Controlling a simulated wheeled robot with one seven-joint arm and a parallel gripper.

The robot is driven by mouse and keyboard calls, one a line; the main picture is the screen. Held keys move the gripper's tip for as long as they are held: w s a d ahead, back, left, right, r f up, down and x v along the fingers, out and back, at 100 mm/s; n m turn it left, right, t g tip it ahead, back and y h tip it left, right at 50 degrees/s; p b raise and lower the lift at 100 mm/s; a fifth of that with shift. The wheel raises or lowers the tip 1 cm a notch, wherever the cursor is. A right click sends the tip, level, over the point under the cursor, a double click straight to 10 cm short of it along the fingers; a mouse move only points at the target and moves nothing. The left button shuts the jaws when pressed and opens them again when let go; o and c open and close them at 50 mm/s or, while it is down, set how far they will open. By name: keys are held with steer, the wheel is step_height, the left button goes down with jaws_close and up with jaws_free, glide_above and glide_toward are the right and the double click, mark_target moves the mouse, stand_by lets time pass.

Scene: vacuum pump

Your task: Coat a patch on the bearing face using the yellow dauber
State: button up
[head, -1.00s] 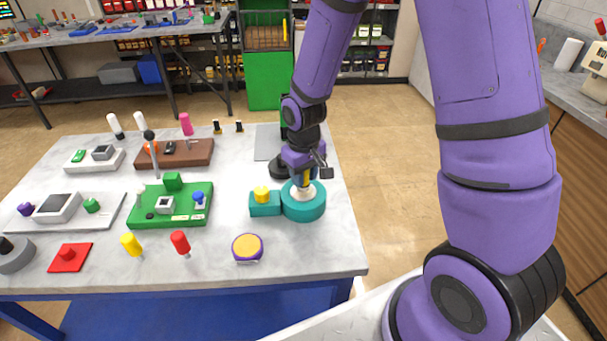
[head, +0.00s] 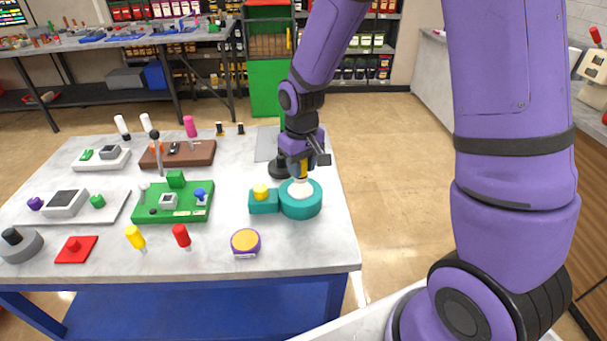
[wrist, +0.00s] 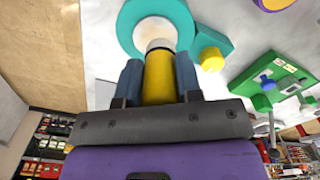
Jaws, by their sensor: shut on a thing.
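My gripper (head: 303,163) is shut on the yellow dauber (wrist: 159,76), which also shows in the head view (head: 304,170). The dauber is a yellow cylinder with a grey collar at its far end, between two blue-grey fingers. It points at the pale round face (head: 300,188) on the teal round pump body (head: 300,205). In the wrist view the pale face (wrist: 153,31) lies just beyond the collar, inside the teal ring (wrist: 128,22). I cannot tell whether the tip touches the face. No coated patch can be made out.
A teal block with a yellow knob (head: 261,192) adjoins the pump's left side. A purple and orange round piece (head: 245,242) lies in front. A yellow-handled tool (head: 135,237), a red-handled tool (head: 181,235) and a green board (head: 172,212) are further left. The table's right edge is close.

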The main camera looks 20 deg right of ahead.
steer(key=shift+r, duration=1.4)
steer(key=shift+f, duration=0.15)
